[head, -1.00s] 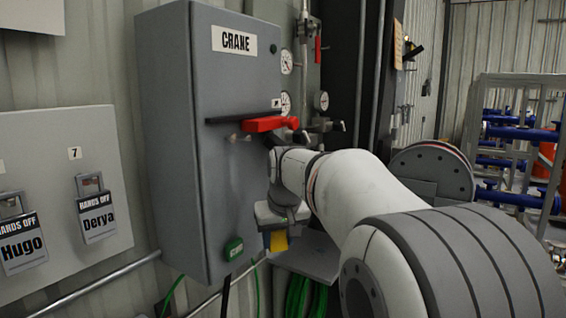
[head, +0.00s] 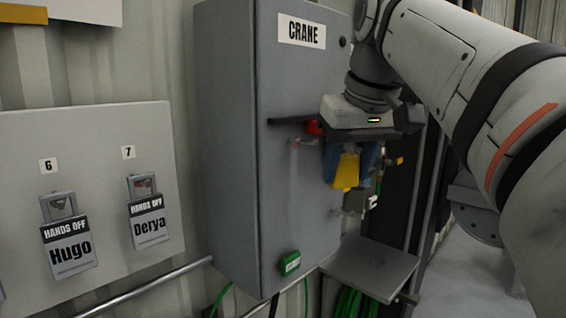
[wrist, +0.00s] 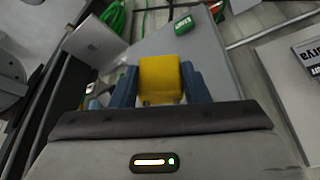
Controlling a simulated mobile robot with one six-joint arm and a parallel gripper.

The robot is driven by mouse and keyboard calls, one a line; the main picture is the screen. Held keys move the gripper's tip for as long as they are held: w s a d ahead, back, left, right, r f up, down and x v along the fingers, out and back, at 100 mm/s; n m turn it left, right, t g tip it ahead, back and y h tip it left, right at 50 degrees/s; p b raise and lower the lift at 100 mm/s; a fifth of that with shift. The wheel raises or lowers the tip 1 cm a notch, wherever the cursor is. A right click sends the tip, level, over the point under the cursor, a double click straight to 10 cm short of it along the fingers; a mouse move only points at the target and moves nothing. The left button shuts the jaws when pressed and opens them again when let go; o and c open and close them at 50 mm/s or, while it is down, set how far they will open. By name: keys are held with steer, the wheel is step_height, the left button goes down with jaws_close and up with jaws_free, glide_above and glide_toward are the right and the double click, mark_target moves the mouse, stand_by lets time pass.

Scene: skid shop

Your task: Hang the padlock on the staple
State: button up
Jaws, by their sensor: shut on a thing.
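A yellow padlock (head: 347,172) hangs between the blue fingers of my gripper (head: 352,165), which is shut on it. In the wrist view the padlock body (wrist: 162,79) sits between both fingers; its shackle is not visible. My gripper is in front of the right part of the grey CRANE cabinet (head: 226,150), near its switch handle. Only a dark bar and a bit of the red handle (head: 314,128) show left of my gripper; the rest is hidden behind it. I cannot make out the staple.
A green tag (head: 290,263) is low on the cabinet front. A grey shelf (head: 368,268) juts out below right, with green hose under it. At left, a board (head: 100,125) holds padlocks tagged Hugo (head: 69,246) and Derya (head: 148,222).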

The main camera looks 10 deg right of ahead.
steer(key=w+a, duration=0.1)
steer(key=w, duration=0.1)
steer(key=w+a+f, duration=0.1)
steer(key=w+a, duration=0.2)
steer(key=w, duration=0.1)
steer(key=shift+w+a+f, duration=0.3)
steer(key=shift+a+f, duration=0.1)
stand_by(0.7)
stand_by(0.5)
steer(key=o, duration=0.8)
steer(key=shift+o, duration=0.2)
